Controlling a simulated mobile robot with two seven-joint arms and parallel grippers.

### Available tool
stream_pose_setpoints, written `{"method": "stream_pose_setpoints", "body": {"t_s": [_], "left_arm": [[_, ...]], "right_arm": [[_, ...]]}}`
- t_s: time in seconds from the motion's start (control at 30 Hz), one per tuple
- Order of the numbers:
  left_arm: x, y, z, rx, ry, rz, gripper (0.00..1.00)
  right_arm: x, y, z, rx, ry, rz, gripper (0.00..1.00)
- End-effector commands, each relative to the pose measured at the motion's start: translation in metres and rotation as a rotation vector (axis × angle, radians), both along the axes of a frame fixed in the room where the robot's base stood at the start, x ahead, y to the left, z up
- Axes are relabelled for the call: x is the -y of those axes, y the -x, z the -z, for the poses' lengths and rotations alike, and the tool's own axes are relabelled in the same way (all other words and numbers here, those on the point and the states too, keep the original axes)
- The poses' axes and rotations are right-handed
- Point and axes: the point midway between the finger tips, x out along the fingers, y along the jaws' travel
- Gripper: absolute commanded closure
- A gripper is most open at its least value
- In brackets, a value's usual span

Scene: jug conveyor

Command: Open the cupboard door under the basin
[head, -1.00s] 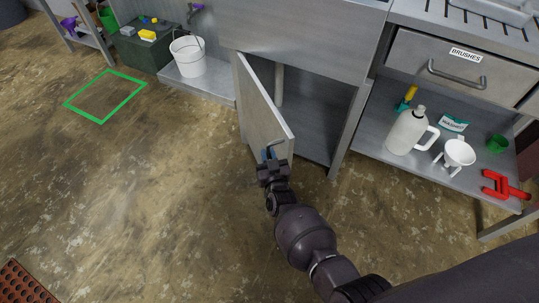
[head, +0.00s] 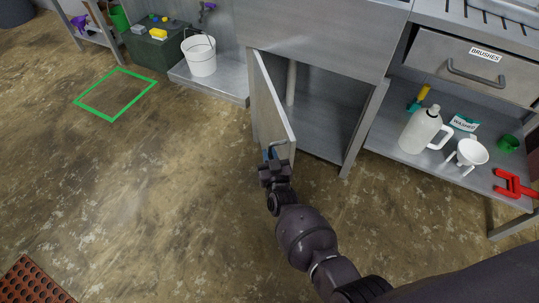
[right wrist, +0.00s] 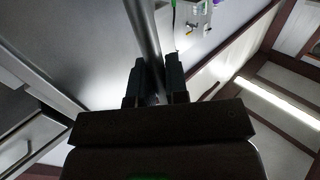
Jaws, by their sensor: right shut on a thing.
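The cupboard door (head: 268,102) under the basin (head: 320,38) stands well open in the head view, swung out toward me with its hinge side at the left. The cupboard's inside (head: 318,118) shows, with a pale pipe (head: 291,82) standing in it. My right gripper (head: 272,158) is at the door's free edge, shut on the door handle (head: 277,145). In the right wrist view the two fingers (right wrist: 157,82) close around the grey handle bar (right wrist: 143,30). My left gripper is not in view.
Right of the cupboard, a shelf holds a white jug (head: 420,130), a white funnel (head: 470,152) and a red tool (head: 514,186). Above it is a drawer (head: 470,68) labelled BRUSHES. A white bucket (head: 200,58) stands at left. The floor left of the door is clear around a green square outline (head: 116,94).

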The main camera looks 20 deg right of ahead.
Motion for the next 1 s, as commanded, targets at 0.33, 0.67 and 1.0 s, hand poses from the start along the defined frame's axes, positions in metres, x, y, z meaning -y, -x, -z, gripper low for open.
{"method": "stream_pose_setpoints", "body": {"t_s": [0.33, 0.67, 1.0], "left_arm": [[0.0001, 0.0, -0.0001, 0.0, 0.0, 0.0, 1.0], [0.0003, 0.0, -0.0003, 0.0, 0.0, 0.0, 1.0], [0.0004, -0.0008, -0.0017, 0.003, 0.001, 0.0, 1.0]], "right_arm": [[-0.0006, -0.0004, -0.0005, 0.001, 0.0, -0.001, 1.0], [-0.0004, -0.0002, -0.0003, 0.0, 0.0, 0.0, 0.61], [0.0006, 0.001, -0.0003, 0.0, 0.0, 0.0, 0.61]]}}
